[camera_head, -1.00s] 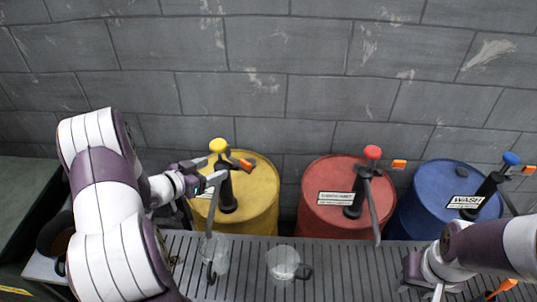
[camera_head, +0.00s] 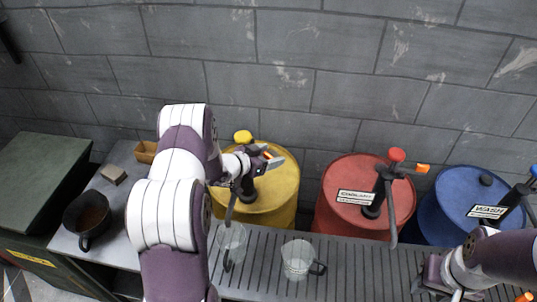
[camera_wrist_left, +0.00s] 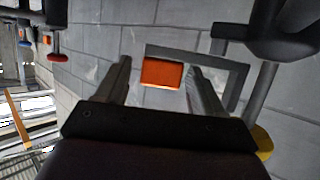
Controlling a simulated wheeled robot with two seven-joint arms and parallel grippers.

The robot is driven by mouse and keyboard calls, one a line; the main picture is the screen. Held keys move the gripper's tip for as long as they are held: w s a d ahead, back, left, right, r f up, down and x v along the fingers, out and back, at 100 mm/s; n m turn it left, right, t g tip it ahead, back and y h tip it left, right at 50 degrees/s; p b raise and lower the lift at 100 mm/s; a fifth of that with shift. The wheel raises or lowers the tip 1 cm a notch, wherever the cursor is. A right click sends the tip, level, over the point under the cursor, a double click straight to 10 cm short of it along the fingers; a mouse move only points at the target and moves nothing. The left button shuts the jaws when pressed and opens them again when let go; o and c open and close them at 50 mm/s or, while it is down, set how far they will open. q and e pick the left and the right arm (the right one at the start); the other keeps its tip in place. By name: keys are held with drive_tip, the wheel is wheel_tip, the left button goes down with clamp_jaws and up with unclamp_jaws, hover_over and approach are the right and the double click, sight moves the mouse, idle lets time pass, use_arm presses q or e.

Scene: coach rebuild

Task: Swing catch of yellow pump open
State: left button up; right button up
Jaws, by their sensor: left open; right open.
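The yellow pump stands on the yellow drum (camera_head: 275,195), with its yellow knob (camera_head: 243,136) on top. Its catch has an orange end (camera_head: 275,155). In the left wrist view the orange end (camera_wrist_left: 162,73) shows between my finger lines, with a dark bracket (camera_wrist_left: 238,85) around and beside it. My left gripper (camera_head: 268,160) is open at the catch; contact cannot be told. The fingers of this gripper (camera_wrist_left: 160,66) stand apart in the wrist view. My left forearm and hand partly hide the pump body. My right gripper (camera_head: 440,288) is open at the lower right, away from the yellow pump.
A red drum (camera_head: 345,215) and a blue drum (camera_head: 460,205) with similar pumps stand to the right. Two clear mugs (camera_head: 231,238) (camera_head: 297,262) stand on the slatted grate (camera_head: 345,275). A dark pot (camera_head: 88,215) is at the left. The grey wall is behind.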

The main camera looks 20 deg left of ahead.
use_arm(q)
clamp_jaws()
drive_tip(key=shift+s+a+m+g+h, duration=0.25)
drive_tip(key=shift+m+g+h, duration=0.15)
drive_tip(key=shift+m+h, duration=0.4)
drive_tip(key=shift+d, duration=0.1)
unclamp_jaws()
drive_tip(key=shift+s, duration=0.1)
drive_tip(key=b+v, duration=0.2)
drive_tip(key=v, duration=1)
drive_tip(key=shift+s+r, duration=0.2)
drive_tip(key=shift+r, duration=0.05)
